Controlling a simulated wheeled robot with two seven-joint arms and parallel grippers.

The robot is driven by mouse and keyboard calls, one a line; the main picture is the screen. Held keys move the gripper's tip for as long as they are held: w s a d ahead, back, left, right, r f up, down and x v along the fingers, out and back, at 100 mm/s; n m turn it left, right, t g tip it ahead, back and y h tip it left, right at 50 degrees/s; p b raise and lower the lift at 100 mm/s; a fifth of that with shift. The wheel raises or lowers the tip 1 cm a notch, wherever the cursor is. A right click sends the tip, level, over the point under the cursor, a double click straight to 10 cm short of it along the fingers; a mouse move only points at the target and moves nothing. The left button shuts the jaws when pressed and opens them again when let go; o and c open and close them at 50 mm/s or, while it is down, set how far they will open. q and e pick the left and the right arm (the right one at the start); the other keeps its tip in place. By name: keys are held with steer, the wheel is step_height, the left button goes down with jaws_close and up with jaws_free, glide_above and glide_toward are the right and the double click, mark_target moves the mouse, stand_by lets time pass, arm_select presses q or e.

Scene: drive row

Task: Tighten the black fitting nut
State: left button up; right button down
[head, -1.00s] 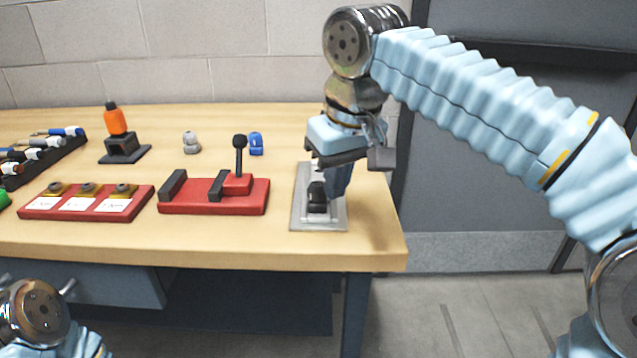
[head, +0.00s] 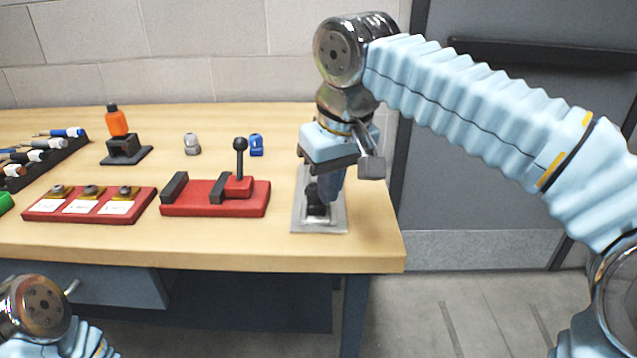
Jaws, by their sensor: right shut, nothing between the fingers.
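The black fitting nut (head: 314,205) sits on a grey metal plate (head: 334,224) near the right end of the bench. My right gripper (head: 328,190) points down over the plate, its fingers right beside the nut and partly in front of its upper right side. The fingers are shut with nothing visible between them. Whether they touch the nut I cannot tell. Of my left arm only a wrist part shows at the lower left; its gripper is out of view.
A red base with a black lever (head: 240,165) stands left of the plate. The bench edge (head: 390,262) is close on the right.

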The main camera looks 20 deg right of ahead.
steer(key=shift+a, duration=0.6)
stand_by(0.3)
steer(key=shift+s, duration=0.4)
step_height(320, 180, up, 6)
stand_by(0.4)
